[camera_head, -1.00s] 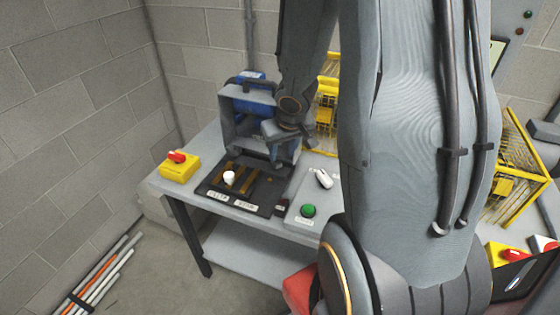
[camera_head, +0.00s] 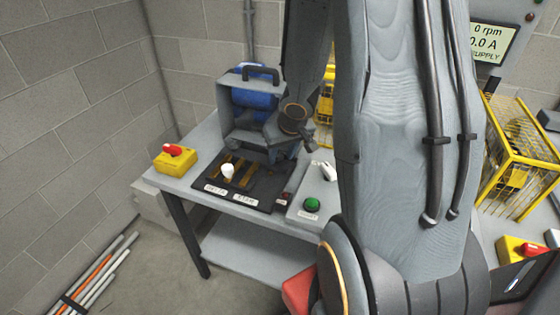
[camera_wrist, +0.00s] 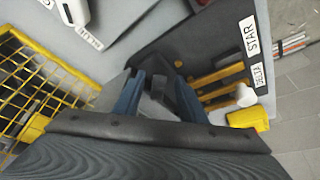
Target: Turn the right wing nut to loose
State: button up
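My gripper (camera_head: 304,141) is above the table in the head view, in front of a grey-framed blue motor (camera_head: 250,95) and right of the black terminal board (camera_head: 265,188). In the wrist view its two blue fingers (camera_wrist: 160,85) stand apart, with a dark part showing between them that I cannot identify. The board carries brass strips (camera_wrist: 218,85), STAR and DELTA labels, and a white knob (camera_head: 227,171), which also shows in the wrist view (camera_wrist: 246,95). I cannot clearly pick out the right wing nut; my arm and gripper hide part of the area.
A yellow box with a red handle (camera_head: 174,158) sits at the table's left end. A grey panel with a green button (camera_head: 312,205) and a white lever (camera_head: 324,172) lies right of the board. Yellow mesh guards (camera_head: 525,150) stand at right. Rods (camera_head: 100,268) lie on the floor.

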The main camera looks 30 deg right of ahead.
jog(key=shift+w+f, duration=0.25)
jog(key=shift+f, duration=0.2)
grip_shut()
jog(key=p, duration=0.1)
jog(key=n+p, duration=0.1)
jog(key=p, duration=0.1)
jog(key=shift+s+d+r+y, duration=0.15)
jog(key=shift+d+r+y, duration=0.05)
jog(key=shift+d+y, duration=0.1)
jog(key=n+p, duration=0.2)
jog(key=p, duration=0.2)
jog(key=shift+d+y+p, duration=0.2)
jog(key=shift+y+p, duration=0.1)
jog(key=shift+y, duration=0.1)
jog(key=shift+d+n+p, duration=0.1)
jog(key=shift+n+p, duration=0.4)
jog(key=shift+p, duration=0.4)
jog(key=shift+w+d+f+n+p, duration=0.1)
jog(key=shift+w+f+n+p, duration=0.15)
jog(key=shift+p, duration=0.45)
jog(key=shift+r, duration=0.1)
